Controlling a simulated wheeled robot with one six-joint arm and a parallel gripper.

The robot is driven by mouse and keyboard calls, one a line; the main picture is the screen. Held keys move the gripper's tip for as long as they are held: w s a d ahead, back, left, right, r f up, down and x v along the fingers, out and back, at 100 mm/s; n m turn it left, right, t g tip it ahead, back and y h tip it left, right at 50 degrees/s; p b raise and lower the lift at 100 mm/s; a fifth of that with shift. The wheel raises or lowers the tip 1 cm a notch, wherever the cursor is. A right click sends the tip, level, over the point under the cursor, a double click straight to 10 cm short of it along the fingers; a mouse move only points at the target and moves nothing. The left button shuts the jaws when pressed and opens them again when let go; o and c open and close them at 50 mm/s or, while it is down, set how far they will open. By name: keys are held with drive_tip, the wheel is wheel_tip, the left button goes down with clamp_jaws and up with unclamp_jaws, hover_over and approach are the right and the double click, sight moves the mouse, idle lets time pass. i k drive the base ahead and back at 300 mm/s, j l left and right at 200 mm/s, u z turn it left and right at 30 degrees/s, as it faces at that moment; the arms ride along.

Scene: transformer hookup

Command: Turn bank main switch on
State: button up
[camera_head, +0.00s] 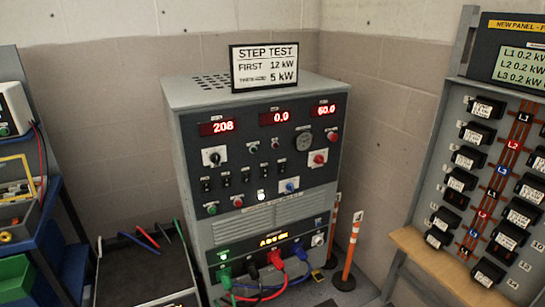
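The bank is a grey cabinet with a dark front panel (250,136) in the middle of the view. Its red displays read 208 (217,127), 0.0 (274,118) and 60.0 (323,109). A black rotary switch on a white plate (213,157) sits at the panel's left. A red knob on a white plate (318,158) sits at the right, and a blue knob (289,186) sits lower. A row of small black toggles (226,180) runs between. The labels are too small to read, so I cannot tell which control is the main switch. My gripper is not in view.
Red, blue, black and green cables (275,258) plug in at the cabinet's bottom. Orange posts (351,250) stand close to its right. A breaker panel (495,180) stands at the right, a blue rack (58,240) at the left. A "STEP TEST" sign (264,67) stands on top.

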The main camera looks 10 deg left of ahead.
sight(319, 159)
drive_tip(key=i+l, duration=0.3)
drive_tip(key=i, duration=0.2)
drive_tip(key=i+l, duration=0.25)
drive_tip(key=i, duration=0.3)
drive_tip(key=l+z, duration=0.05)
